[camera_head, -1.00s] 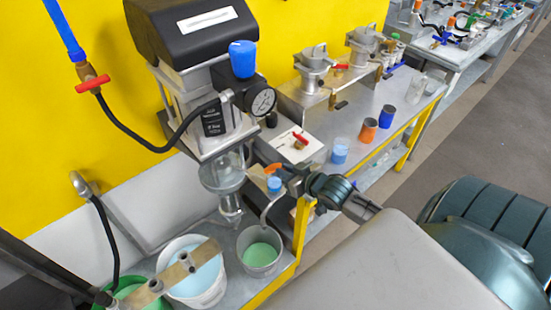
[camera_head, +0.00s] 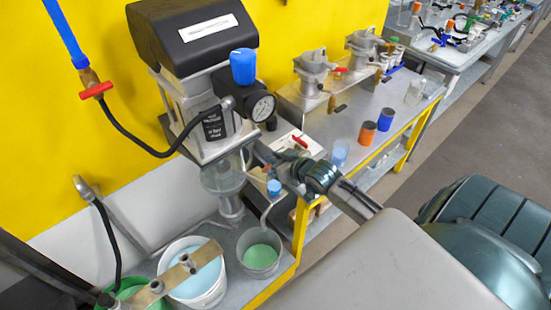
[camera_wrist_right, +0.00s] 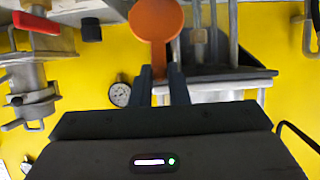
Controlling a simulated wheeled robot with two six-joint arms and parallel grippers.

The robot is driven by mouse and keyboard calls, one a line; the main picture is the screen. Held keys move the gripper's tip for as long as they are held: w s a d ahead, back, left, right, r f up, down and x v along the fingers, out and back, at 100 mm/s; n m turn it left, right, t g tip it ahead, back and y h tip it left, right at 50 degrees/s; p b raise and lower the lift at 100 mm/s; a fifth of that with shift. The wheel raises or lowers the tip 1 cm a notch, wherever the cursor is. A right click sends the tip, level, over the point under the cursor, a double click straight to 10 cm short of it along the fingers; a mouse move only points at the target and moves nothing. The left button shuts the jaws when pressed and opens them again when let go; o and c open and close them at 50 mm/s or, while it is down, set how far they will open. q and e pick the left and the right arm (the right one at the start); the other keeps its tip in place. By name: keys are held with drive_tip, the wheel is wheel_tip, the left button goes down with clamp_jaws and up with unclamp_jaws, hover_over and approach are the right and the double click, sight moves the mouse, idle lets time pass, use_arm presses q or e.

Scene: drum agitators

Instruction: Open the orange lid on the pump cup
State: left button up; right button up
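The orange lid (camera_wrist_right: 157,18) shows in the right wrist view as a round disc with a narrow tab reaching between my right fingertips. My right gripper (camera_wrist_right: 160,78) has one dark finger on each side of that tab, with no clear gap, so it looks shut on it. In the head view my right gripper (camera_head: 282,168) is beside the clear pump cup (camera_head: 222,178) under the black-topped machine, and hides the lid. The lid's tilt and its hinge cannot be made out.
A white bucket of light blue liquid (camera_head: 207,290) and a grey cup of green liquid (camera_head: 260,258) stand below the pump. Orange (camera_head: 367,133) and blue (camera_head: 386,119) cups stand on the bench at right.

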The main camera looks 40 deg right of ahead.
drive_tip(key=shift+w+r, duration=0.1)
drive_tip(key=shift+w, duration=0.3)
drive_tip(key=shift+w+a+r, duration=0.15)
drive_tip(key=shift+w, duration=1.5)
drive_tip(key=x, duration=0.1)
drive_tip(key=b+x, duration=0.1)
drive_tip(key=x, duration=0.1)
drive_tip(key=shift+w+r, duration=0.2)
drive_tip(key=shift+w, duration=0.05)
drive_tip(key=o, duration=1.6)
drive_tip(key=shift+c, duration=0.2)
